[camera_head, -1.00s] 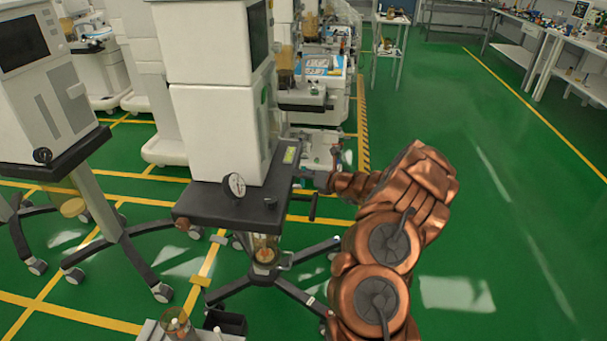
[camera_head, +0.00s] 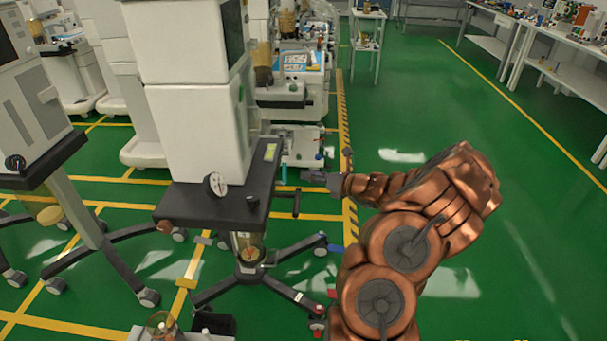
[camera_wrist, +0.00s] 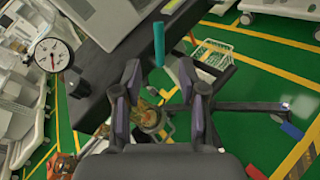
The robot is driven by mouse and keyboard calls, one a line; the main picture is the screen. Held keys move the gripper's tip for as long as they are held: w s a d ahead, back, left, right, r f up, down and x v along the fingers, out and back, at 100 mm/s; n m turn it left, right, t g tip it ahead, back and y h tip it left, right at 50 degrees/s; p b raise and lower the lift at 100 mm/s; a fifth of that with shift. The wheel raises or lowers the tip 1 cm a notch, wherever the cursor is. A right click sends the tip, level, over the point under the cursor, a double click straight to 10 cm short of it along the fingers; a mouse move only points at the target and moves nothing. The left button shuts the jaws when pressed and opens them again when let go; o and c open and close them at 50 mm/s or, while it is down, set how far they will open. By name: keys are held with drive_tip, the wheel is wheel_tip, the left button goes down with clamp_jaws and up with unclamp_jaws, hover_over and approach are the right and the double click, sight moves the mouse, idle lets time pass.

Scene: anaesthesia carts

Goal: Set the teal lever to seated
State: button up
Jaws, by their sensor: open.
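The teal lever (camera_wrist: 158,44) is a short upright bar in the wrist view, near the edge of the dark cart shelf (camera_wrist: 90,95). It appears just beyond the gap between my fingertips and does not touch them. My gripper (camera_wrist: 160,75) is open and empty, with one finger on each side of the gap. In the head view my gripper (camera_head: 322,178) is to the right of the dark shelf (camera_head: 185,205) of the nearest cart.
A glass canister (camera_head: 248,250) hangs under the shelf above the wheeled legs. Another cart (camera_head: 40,130) stands at left. Green floor is clear at right.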

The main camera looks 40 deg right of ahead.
drive_tip(key=shift+s+d+r, duration=0.1)
drive_tip(key=shift+s, duration=0.25)
